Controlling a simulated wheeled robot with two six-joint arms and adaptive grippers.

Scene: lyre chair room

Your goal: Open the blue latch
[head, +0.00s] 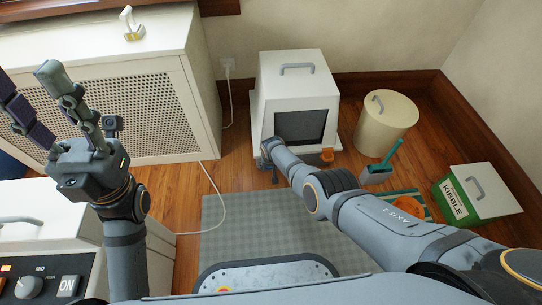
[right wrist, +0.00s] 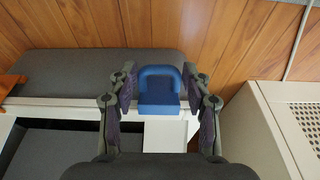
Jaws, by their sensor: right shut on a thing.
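The blue latch (right wrist: 158,92) shows in the right wrist view as a squarish loop at the edge of a white box, beside a grey panel. My right gripper (right wrist: 160,88) has one finger on each side of it and is shut on it. In the head view my right arm reaches down to the front left of the white box (head: 291,73); the right gripper (head: 268,163) is mostly hidden behind my own arm there, and the latch is hidden too. My left gripper (head: 26,80) is raised at the left, its fingers spread and empty.
The white box has a dark front panel (head: 300,124) and an orange part (head: 327,155) at its front right. A cream bin (head: 386,122), a dustpan (head: 376,174) and a kibble box (head: 476,192) stand to the right. A radiator cover (head: 120,95) and a white cable (head: 214,185) lie left.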

